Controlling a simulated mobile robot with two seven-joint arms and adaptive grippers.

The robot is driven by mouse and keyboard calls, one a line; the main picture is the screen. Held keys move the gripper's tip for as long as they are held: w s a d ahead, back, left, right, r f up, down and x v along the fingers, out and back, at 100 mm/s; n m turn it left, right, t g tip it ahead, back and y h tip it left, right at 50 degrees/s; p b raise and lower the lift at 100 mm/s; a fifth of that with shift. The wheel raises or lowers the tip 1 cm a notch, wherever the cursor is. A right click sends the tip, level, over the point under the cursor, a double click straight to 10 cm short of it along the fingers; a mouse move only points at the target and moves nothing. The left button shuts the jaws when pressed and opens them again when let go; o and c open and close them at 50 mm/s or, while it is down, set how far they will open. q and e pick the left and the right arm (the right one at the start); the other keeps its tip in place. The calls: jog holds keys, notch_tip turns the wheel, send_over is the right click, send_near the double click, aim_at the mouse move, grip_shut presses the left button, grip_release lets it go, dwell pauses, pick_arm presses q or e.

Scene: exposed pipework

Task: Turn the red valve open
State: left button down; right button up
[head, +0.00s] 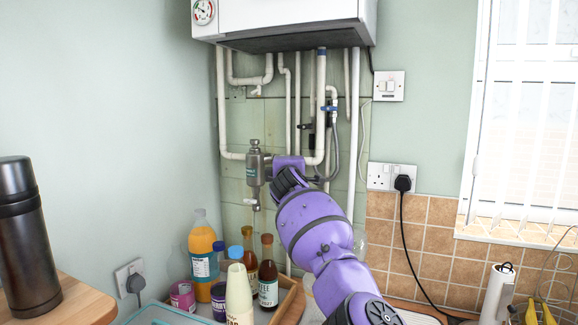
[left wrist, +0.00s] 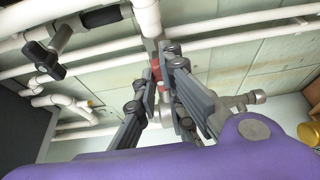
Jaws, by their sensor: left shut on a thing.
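The red valve (left wrist: 157,72) shows in the left wrist view as a small red piece on a white pipe, between my fingertips. My left gripper (left wrist: 160,80) is shut on it, with one grey finger on each side. In the head view my purple left arm reaches up to the pipes under the boiler, and its gripper end (head: 288,165) is beside the grey metal filter (head: 254,163). The wrist and arm hide the red valve and the fingertips there. My right gripper is not in view.
The white boiler (head: 290,18) hangs above several white pipes (head: 320,110). Bottles (head: 203,255) and a wooden tray (head: 290,302) stand below. A black flask (head: 24,240) is at left, sockets (head: 390,177) at right.

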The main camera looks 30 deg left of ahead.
pick_arm(q)
jog(key=c, duration=1.8)
grip_release()
jog(key=shift+a, duration=0.1)
jog(key=shift+c, duration=0.2)
jog(key=shift+s, duration=0.1)
jog(key=v, duration=1.2)
